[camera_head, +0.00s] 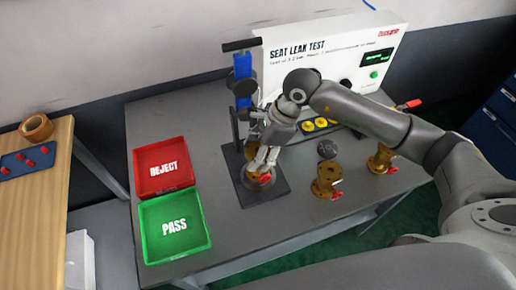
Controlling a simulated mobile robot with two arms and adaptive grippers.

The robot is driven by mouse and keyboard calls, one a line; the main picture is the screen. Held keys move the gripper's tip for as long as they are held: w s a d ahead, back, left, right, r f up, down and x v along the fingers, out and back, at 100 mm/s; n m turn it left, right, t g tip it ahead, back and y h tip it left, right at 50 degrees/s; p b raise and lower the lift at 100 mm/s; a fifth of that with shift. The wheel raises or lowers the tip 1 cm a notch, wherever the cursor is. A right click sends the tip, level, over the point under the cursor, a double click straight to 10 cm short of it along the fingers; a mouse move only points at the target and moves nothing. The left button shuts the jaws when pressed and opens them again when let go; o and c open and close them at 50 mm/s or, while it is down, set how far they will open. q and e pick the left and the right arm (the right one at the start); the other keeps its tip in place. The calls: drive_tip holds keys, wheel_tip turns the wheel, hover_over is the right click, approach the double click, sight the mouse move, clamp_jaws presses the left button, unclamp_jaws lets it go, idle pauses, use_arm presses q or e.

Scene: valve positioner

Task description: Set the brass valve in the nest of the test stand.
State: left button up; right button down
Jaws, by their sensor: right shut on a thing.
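A brass valve (253,184) with a red handle is at the base of the test stand (275,192), which has a black base plate and a blue toggle clamp (243,76) on a post. My right gripper (262,165) reaches in from the right and is shut on the valve from above. The gripper covers much of the valve and the nest, so I cannot tell whether the valve is seated or just above the nest. My left gripper is not in view.
A red REJECT tray (139,181) and a green PASS tray (149,246) lie left. The white seat leak tester (330,62) stands behind.

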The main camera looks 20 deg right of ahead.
drive_tip(key=c, duration=0.9)
unclamp_jaws()
drive_tip(key=shift+f, duration=0.15)
drive_tip(key=o, duration=0.5)
drive_tip(key=shift+c, duration=0.2)
drive_tip(key=shift+r, duration=0.3)
drive_tip(key=b+v, duration=0.3)
drive_tip(key=v, duration=0.9)
drive_tip(key=shift+a, duration=0.1)
